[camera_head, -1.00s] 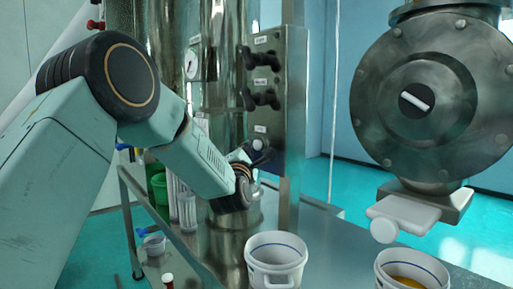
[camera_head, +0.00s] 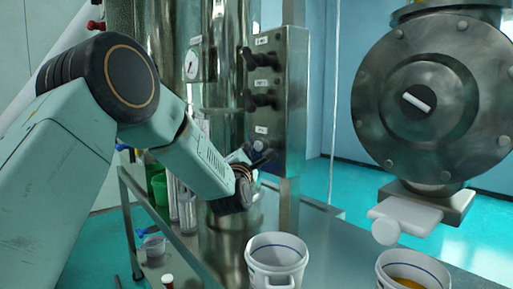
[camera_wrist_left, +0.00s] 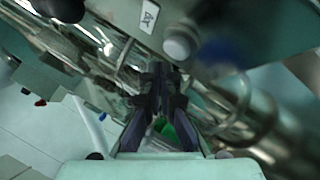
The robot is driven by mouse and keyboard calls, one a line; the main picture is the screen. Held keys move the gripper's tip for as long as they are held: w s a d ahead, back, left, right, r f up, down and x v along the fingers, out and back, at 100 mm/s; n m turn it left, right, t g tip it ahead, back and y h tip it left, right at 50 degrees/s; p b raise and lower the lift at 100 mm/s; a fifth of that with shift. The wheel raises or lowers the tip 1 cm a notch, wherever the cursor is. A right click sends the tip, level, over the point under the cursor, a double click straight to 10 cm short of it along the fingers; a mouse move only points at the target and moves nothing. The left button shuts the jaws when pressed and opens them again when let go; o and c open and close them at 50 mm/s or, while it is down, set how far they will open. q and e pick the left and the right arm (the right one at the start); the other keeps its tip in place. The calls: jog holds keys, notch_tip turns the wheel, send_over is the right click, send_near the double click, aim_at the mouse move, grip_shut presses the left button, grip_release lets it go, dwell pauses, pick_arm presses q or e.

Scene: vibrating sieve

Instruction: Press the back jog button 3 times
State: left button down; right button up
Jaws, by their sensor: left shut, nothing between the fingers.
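A steel control box (camera_head: 291,95) stands on the shiny column, with two black knobs and small white labels on its face. Below the lowest label, a small pale round button (camera_head: 259,146) sits low on the box. The left wrist view shows a grey round button (camera_wrist_left: 178,46) beside a label. My left gripper (camera_head: 265,160) is shut and empty, just below the button in the head view. Its dark fingertips (camera_wrist_left: 160,78) show below the button in the left wrist view; I cannot tell whether they touch it. My right gripper is not in view.
A steel table (camera_head: 325,228) holds a white bucket (camera_head: 277,258) and another with yellow contents (camera_head: 412,270). A large round steel valve (camera_head: 425,105) with a white spout hangs at the right. A green container (camera_head: 159,188) stands at the left.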

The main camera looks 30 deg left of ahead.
pick_arm(q)
jog(key=shift+w, duration=0.2)
jog(key=shift+w+d+b, duration=0.2)
jog(key=shift+b, duration=0.15)
jog(key=shift+w+d, duration=0.15)
jog(key=shift+w, duration=0.3)
dwell(0.9)
jog(key=shift+s+b, duration=0.15)
jog(key=shift+b, duration=0.15)
jog(key=shift+s+a, duration=0.3)
jog(key=shift+s, duration=0.45)
jog(key=shift+s+a+b, duration=0.25)
jog(key=shift+s+a, duration=0.05)
jog(key=shift+s, duration=0.45)
jog(key=shift+s+a+b, duration=0.2)
jog(key=shift+s+a, duration=0.15)
jog(key=shift+s, duration=0.4)
jog(key=shift+s+a+b, duration=0.25)
jog(key=shift+s+a, duration=0.05)
jog(key=shift+s, duration=0.45)
